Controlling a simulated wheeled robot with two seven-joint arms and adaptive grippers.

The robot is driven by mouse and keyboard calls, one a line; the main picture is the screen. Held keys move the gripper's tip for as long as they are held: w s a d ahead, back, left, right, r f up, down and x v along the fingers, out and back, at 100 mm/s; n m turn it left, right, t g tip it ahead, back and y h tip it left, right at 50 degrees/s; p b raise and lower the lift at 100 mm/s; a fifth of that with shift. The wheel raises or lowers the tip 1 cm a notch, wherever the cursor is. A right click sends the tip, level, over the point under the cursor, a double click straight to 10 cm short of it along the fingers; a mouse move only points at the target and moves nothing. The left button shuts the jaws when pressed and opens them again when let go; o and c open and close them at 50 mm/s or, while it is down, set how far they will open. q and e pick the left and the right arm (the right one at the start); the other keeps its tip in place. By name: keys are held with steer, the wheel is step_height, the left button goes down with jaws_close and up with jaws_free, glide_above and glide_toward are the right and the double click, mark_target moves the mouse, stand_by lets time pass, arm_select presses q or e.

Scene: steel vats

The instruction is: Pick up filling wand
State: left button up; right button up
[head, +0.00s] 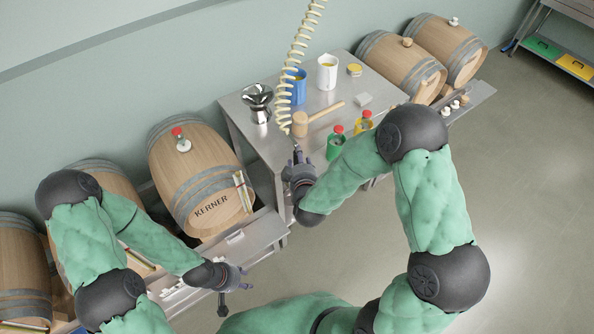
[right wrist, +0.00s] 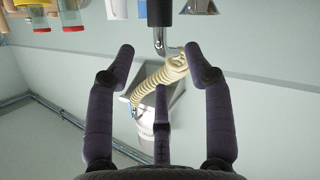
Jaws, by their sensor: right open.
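The filling wand, a dark handle with a bent metal pipe, hangs on a cream coiled hose (head: 297,50) by the front of the steel table. In the right wrist view its black handle (right wrist: 160,12) is at the top, with the pipe (right wrist: 160,42) below it. The hose (right wrist: 160,82) runs between my fingers' directions, beyond them. My right gripper (head: 299,172) is at the wand in the head view. Its fingers (right wrist: 160,60) are spread, with nothing clasped. My left gripper (head: 236,292) is open and empty at lower left, near the barrel rack.
The steel table (head: 240,112) carries a mallet (head: 302,122), a blue jug (head: 293,88), a white jug (head: 327,72), a steel funnel (head: 257,97) and red-topped bottles (head: 336,140). The floor (head: 530,200) at right is clear.

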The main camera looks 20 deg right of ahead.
steer(key=shift+x, duration=2.95)
steer(key=shift+r, duration=0.2)
jaws_close()
